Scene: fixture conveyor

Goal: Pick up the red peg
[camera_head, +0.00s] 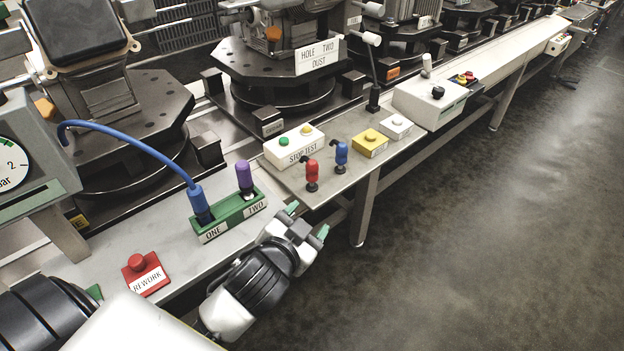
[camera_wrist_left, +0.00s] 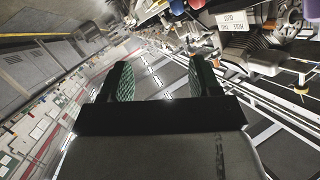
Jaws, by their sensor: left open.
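The red peg (camera_head: 312,173) stands upright in the head view, with a dark hooked piece at its top and a dark base, on a grey metal shelf (camera_head: 285,182). A similar blue peg (camera_head: 341,154) stands just behind it to the right. My left gripper (camera_head: 308,220) is in front of the shelf's near edge, nearer than the red peg and apart from it. Its two green-padded fingers are spread with nothing between them, and the left wrist view also shows the empty gap (camera_wrist_left: 161,82). My right gripper is not in view.
A green holder (camera_head: 229,219) labelled ONE and TWO carries a blue cabled plug (camera_head: 198,203) and a purple peg (camera_head: 244,177). A white STOP/TEST box (camera_head: 296,150), a yellow box (camera_head: 370,142) and a lever (camera_head: 374,80) stand behind the pegs. A red REWORK button (camera_head: 144,275) is at left.

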